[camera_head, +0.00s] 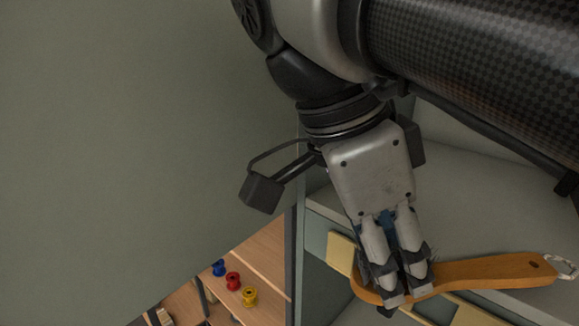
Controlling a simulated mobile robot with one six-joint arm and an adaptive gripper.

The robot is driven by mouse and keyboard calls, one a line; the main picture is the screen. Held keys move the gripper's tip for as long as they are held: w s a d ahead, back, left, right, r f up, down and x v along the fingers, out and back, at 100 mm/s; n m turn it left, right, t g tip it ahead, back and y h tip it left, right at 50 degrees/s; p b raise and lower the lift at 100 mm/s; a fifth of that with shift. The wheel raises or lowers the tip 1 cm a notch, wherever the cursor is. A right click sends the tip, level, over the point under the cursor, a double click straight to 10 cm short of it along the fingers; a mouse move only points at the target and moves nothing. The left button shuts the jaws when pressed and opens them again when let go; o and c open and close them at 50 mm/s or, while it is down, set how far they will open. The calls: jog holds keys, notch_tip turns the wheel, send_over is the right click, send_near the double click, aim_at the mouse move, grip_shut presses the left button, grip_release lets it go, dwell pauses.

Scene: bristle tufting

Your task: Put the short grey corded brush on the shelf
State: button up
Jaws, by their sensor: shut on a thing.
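The brush (480,273) has an orange-brown wooden body, with a pale cord loop at the right end of its handle. My gripper (408,292) is shut on its wider head end, at the lower right of the view. The handle points right. A little dark material shows under the head, but the bristles are mostly hidden. The grey-green shelf (450,185) lies behind and beneath my gripper and arm. The brush overlaps its front edge in the picture; I cannot tell whether they touch.
Yellow labels (341,253) sit along the shelf's front edge. At lower left, a wooden surface (262,262) carries a blue spool (219,268), a red spool (233,281) and a yellow spool (249,296). A plain grey-green wall (110,150) fills the left. My arm hides part of the shelf.

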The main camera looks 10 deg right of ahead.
jog(key=w+d+p, duration=0.1)
jog(key=w+d, duration=0.2)
jog(key=w+d+p, duration=0.1)
jog(key=w+d, duration=0.1)
jog(key=d, duration=0.1)
jog(key=w+d, duration=0.3)
jog(key=d, duration=0.1)
jog(key=shift+w+p, duration=0.3)
jog(key=shift+p, duration=0.1)
jog(key=w+d, duration=0.1)
jog(key=w+d+p, duration=0.1)
jog(key=d, duration=0.1)
jog(key=shift+w, duration=0.25)
jog(key=shift+w+d+f, duration=0.15)
jog(key=shift+w+f, duration=0.05)
jog(key=shift+f, duration=0.35)
jog(key=shift+w+f, duration=0.1)
jog(key=shift+f, duration=0.15)
jog(key=shift+s, duration=0.3)
jog(key=o, duration=0.9)
jog(key=shift+w+f, duration=0.1)
jog(key=shift+w, duration=0.1)
jog(key=shift+o, duration=0.9)
jog(key=shift+s, duration=0.15)
